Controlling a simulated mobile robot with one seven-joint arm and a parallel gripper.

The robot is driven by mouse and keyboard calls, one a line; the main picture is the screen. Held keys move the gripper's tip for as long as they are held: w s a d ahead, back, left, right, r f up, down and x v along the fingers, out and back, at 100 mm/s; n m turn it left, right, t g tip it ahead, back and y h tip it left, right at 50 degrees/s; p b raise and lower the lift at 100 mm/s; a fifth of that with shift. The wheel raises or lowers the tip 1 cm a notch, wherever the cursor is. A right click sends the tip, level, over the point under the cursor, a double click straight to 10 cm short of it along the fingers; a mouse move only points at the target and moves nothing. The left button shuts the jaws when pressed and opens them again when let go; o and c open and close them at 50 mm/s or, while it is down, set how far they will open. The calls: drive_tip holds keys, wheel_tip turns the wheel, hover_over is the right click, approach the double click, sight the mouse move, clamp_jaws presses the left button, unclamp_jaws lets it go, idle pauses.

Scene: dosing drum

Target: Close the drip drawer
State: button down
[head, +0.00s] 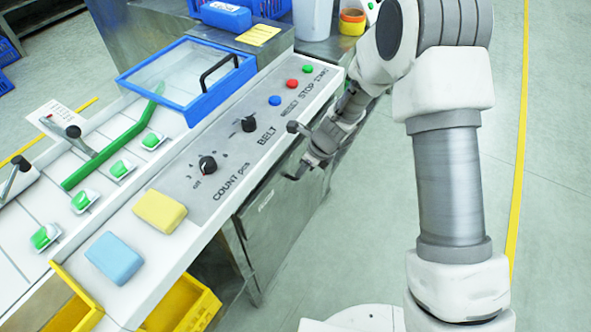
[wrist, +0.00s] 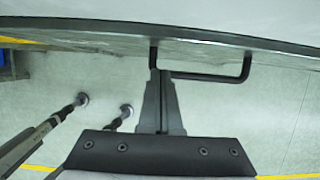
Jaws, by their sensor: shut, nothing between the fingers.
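My gripper (head: 322,152) is beside the front of the machine, just below the edge of the control panel, in the head view. In the wrist view its fingers (wrist: 157,82) are together with nothing between them, pointing at a long dark-edged front (wrist: 80,27). A black bar handle (wrist: 215,76) sticks out from that front. The fingertips are at or very near the handle's left end; I cannot tell whether they touch. The drip drawer's front is mostly hidden by my gripper and the panel in the head view, and how far out it stands is unclear.
The control panel (head: 262,118) has knobs and coloured buttons. A blue-framed lid (head: 190,75) with a black handle stands behind it. Yellow (head: 160,210) and blue (head: 114,257) blocks lie at its near end, above yellow bins (head: 185,305). Floor to the right is clear.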

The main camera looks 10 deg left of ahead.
drive_tip(key=s+d+r+n+t+p, duration=0.1)
drive_tip(key=s+d+r+n+p, duration=0.2)
drive_tip(key=r, duration=0.8)
drive_tip(key=s+d+r+n+p, duration=0.2)
drive_tip(key=s+d+r+n, duration=0.15)
drive_tip(key=d+r, duration=0.45)
drive_tip(key=s+d+r+n+t+p, duration=0.15)
drive_tip(key=r+n, duration=0.25)
drive_tip(key=r, duration=0.9)
drive_tip(key=s+d+r+n+t+h+p, duration=0.1)
drive_tip(key=s+d+r+n+h+p, duration=0.3)
drive_tip(key=s+d+r+n, duration=0.7)
drive_tip(key=s+d, duration=0.1)
drive_tip(key=s, duration=0.3)
drive_tip(key=shift+d+r+t, duration=0.25)
drive_tip(key=shift+d+t, duration=0.1)
drive_tip(key=shift+s, duration=0.1)
